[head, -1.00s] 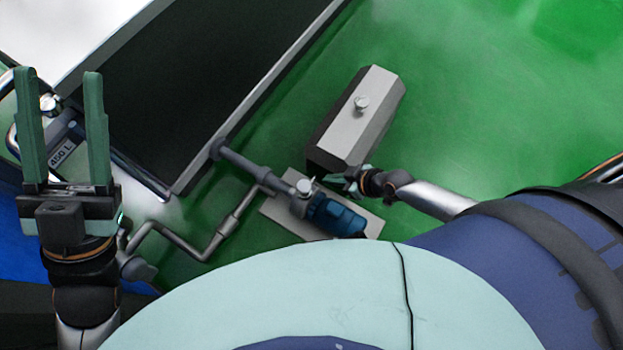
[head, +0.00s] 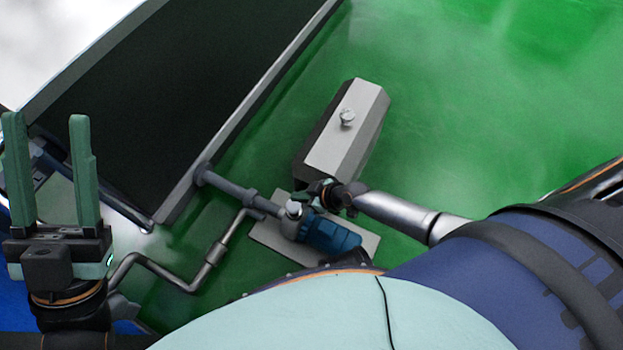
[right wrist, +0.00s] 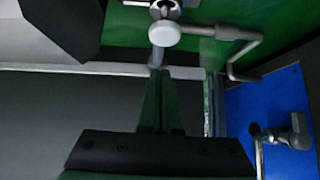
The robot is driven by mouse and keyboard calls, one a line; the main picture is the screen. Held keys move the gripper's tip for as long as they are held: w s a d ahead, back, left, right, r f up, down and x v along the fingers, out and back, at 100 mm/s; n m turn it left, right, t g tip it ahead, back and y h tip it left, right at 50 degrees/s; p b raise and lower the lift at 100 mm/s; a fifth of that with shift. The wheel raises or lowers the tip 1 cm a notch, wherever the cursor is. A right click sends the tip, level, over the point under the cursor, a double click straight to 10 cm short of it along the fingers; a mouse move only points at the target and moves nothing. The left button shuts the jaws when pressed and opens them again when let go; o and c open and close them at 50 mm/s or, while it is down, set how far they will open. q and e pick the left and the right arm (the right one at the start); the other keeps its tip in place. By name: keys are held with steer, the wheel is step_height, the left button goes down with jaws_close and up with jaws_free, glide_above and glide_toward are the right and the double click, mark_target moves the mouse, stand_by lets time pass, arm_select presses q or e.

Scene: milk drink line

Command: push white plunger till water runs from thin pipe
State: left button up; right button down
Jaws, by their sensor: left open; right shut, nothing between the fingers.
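A white round plunger knob (head: 293,208) stands on the pipe fitting beside a blue motor (head: 330,234). It also shows in the right wrist view (right wrist: 165,33), just beyond my fingertips. A thin bent grey pipe (head: 215,254) runs from the fitting toward the lower left; I see no water from it. My right gripper (head: 314,188) is close to the knob on its upper right, partly hidden by its own wrist. In the right wrist view this gripper (right wrist: 160,74) is shut and empty; contact with the knob cannot be told. My left gripper (head: 46,145) is open and empty at the left.
A grey box (head: 343,137) with a small metal knob (head: 347,117) stands just above my right gripper. A large dark tank (head: 170,90) fills the upper left. Green floor (head: 480,100) is clear at the upper right.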

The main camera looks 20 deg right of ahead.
mark_target(290, 203)
arm_select(q)
steer(key=shift+d+f+g+b, duration=0.2)
steer(key=shift+f+b, duration=0.4)
steer(key=shift+f, duration=0.35)
steer(key=shift+d+f+g+b, duration=0.15)
steer(key=shift+f+b, duration=0.45)
steer(key=shift+f, duration=0.3)
arm_select(e)
steer(key=shift+a+f, duration=0.15)
steer(key=shift+f, duration=1.95)
arm_select(q)
steer(key=shift+m, duration=0.3)
